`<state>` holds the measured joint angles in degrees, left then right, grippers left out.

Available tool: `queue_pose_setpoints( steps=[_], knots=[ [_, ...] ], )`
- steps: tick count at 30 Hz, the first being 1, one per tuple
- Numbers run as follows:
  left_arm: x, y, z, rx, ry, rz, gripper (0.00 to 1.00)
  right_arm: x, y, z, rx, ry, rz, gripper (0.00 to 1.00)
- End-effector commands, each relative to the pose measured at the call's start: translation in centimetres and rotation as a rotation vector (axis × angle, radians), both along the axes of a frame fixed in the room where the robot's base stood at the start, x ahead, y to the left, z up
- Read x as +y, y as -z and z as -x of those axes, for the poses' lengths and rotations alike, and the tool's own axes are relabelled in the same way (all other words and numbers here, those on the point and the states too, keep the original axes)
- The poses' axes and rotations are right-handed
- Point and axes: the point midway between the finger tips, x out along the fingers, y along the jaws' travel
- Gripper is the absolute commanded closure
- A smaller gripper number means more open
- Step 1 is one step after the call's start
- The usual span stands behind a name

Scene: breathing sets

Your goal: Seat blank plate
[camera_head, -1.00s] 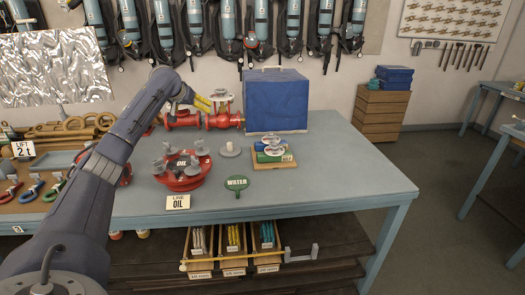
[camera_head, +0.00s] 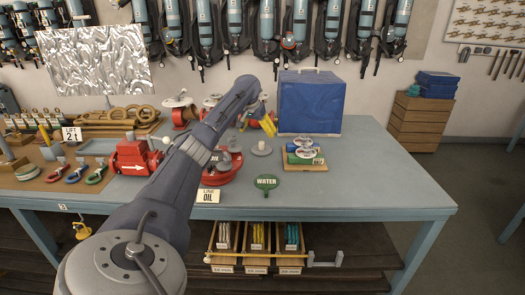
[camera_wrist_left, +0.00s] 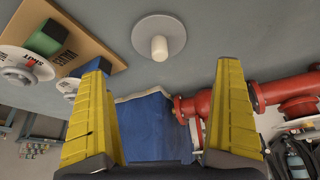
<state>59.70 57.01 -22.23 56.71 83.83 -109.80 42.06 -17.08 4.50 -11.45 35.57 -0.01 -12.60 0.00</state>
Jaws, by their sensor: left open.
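A grey round plate (camera_head: 261,149) with a short pale peg lies flat on the blue-grey table. It also shows at the top middle of the left wrist view (camera_wrist_left: 172,27). My left gripper (camera_head: 257,122) has yellow fingers, is open and empty, and sits just behind and above the plate in the head view. In the left wrist view the peg is beyond the gap between the fingertips (camera_wrist_left: 165,78), not touching them. A red flange (camera_head: 225,176) marked OIL is left of the plate, partly hidden by my left arm. My right gripper is not in view.
A blue box (camera_head: 309,103) stands behind the plate. A wooden board (camera_head: 305,165) with tagged handwheels and coloured cylinders lies to the right. A green WATER tag (camera_head: 266,183) and a LINE OIL card (camera_head: 208,196) lie in front. The table's right side is clear.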

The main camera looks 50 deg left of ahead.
Motion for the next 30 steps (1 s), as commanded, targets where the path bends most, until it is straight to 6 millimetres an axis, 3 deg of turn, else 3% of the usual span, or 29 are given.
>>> queue_pose_setpoints(
  steps=[6, 19, 30],
  knots=[
    [0.5, 3.4, -1.2, 0.002, 0.000, 0.001, 0.00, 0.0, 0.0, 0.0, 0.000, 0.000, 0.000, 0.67],
    [1.0, 5.8, -2.1, 0.002, -0.001, -0.001, 0.00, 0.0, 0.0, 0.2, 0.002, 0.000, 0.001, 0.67],
    [1.4, 9.6, -3.3, 0.000, -0.001, 0.002, 0.00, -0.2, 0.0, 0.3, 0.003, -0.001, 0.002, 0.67]
  ],
)
